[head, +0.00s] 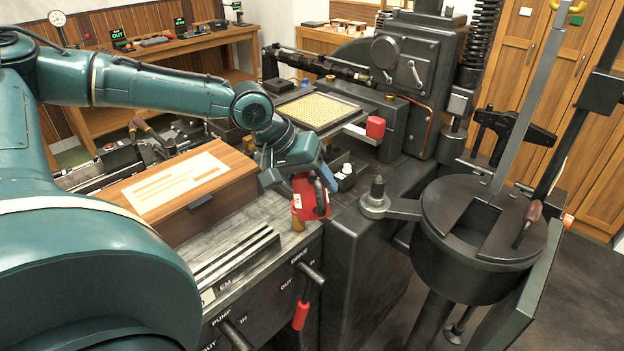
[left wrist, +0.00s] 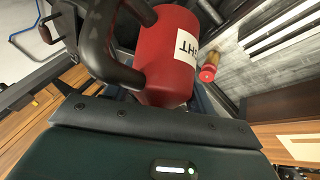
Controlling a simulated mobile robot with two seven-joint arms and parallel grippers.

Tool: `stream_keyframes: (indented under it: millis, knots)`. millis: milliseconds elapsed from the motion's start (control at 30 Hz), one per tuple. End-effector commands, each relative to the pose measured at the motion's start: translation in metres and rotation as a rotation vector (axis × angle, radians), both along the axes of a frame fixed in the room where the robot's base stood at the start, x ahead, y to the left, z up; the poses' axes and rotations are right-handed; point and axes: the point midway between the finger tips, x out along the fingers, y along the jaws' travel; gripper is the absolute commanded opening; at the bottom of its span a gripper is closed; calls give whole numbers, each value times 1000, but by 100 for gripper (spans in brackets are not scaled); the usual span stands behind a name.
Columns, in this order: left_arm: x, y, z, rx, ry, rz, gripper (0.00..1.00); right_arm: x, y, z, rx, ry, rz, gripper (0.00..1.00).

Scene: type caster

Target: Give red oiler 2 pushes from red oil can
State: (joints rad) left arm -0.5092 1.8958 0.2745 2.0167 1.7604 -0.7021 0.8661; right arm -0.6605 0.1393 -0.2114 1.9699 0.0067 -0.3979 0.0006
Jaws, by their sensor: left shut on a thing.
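The red oil can (head: 308,198) hangs from my left gripper (head: 308,172) above the front of the machine bed. In the left wrist view the red can (left wrist: 168,55) shows a white label and a black curved handle (left wrist: 100,45), close to the gripper. My left gripper is shut on the can. A small brass oiler with a red cap (left wrist: 208,73) stands on the grey bed beside the can. In the head view only its brass body (head: 298,222) shows just below the can, and its cap is hidden. I cannot tell whether the spout touches it. My right gripper is not in view.
A wooden box (head: 190,195) stands on the bed left of the can. The dark melting pot (head: 480,235) stands at right. A red-ended lever (head: 375,127) sticks out behind. A red-handled lever (head: 301,314) hangs in front.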

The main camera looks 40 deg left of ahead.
Motion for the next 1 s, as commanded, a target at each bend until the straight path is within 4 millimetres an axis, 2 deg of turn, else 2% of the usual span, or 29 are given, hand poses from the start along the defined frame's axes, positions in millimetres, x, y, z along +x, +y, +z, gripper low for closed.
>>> stream_keyframes:
  millis: [267, 700, 1000]
  knots:
    - [0, 0, -18, 0, -1, 0, 28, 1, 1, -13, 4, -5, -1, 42]
    - [0, 0, -53, 0, -1, 0, 28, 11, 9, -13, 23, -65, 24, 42]
    - [0, 0, -60, 1, -2, 0, 28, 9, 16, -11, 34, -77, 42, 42]
